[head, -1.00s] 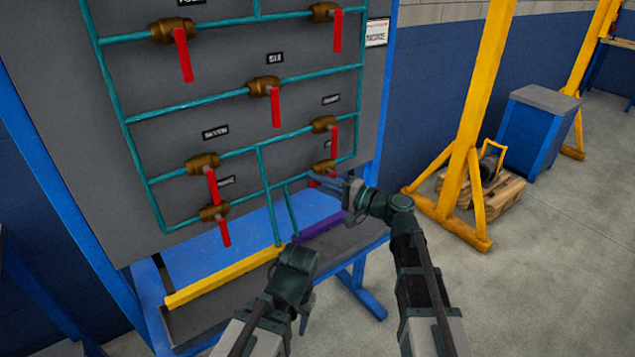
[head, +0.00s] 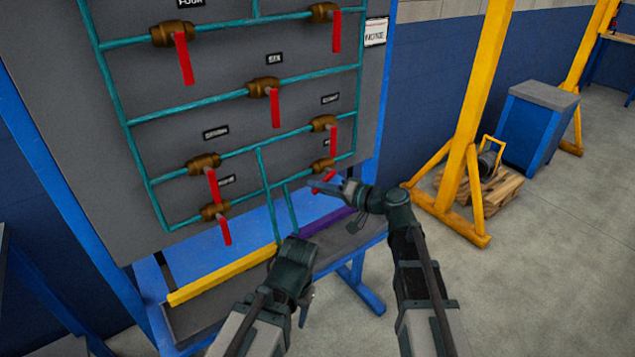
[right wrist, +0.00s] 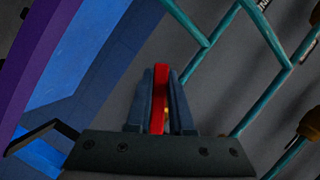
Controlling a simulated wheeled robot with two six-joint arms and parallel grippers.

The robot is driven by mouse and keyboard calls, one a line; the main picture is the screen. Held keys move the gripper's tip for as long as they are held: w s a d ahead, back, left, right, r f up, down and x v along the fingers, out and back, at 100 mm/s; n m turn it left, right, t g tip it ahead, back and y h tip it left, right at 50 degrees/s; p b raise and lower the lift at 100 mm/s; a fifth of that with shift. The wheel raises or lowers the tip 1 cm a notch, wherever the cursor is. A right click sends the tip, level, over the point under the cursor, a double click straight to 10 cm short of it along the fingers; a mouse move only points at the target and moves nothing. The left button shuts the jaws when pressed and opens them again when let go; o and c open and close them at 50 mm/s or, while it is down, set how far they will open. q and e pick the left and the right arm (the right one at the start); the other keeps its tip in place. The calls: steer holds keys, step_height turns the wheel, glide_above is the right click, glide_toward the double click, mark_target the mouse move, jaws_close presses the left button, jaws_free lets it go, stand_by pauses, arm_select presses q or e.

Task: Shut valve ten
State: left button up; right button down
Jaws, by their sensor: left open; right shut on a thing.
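The lowest right brass valve (head: 322,166) sits on the teal pipes of the panel. Its label is mostly hidden, so I cannot read its number. Its red handle (head: 325,180) slants down and to the left. My right gripper (head: 328,187) is at this handle. In the right wrist view, the fingers of my right gripper (right wrist: 160,100) are shut on the red handle (right wrist: 159,115), which stands between them. My left gripper (head: 306,304) is open, low in front of the bench and away from the valves; its fingers are mostly hidden behind its wrist.
Several other brass valves with red handles hanging down are on the panel (head: 240,55); one is close above the gripped handle (head: 334,137). A bench with a yellow strip (head: 222,275) and a purple strip (head: 328,221) lies below. A yellow frame (head: 465,150) stands right.

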steer(key=n, duration=0.1)
steer(key=d+f+n+h, duration=0.1)
steer(key=shift+w+f+n+h+p, duration=0.1)
steer(key=shift+w+n+h+p, duration=0.2)
steer(key=shift+n+p, duration=0.1)
steer(key=shift+w+d+f+n+t+h, duration=0.25)
steer(key=shift+d+f+n+t+h, duration=0.15)
steer(key=shift+n+h, duration=0.4)
steer(key=shift+w+d+f+n+h, duration=0.1)
steer(key=shift+w+d+n+h, duration=0.15)
steer(key=shift+n, duration=0.35)
steer(key=shift+w+d+f+n+h, duration=0.1)
steer(key=shift+w+d+n+h, duration=0.1)
steer(key=shift+n, duration=0.4)
steer(key=shift+w+d+n+t+h+p, duration=0.3)
steer(key=shift+d+n+t+h, duration=0.1)
steer(key=shift+n+t+h, duration=0.25)
steer(key=c, duration=0.8)
jaws_free()
steer(key=shift+s+d, duration=0.1)
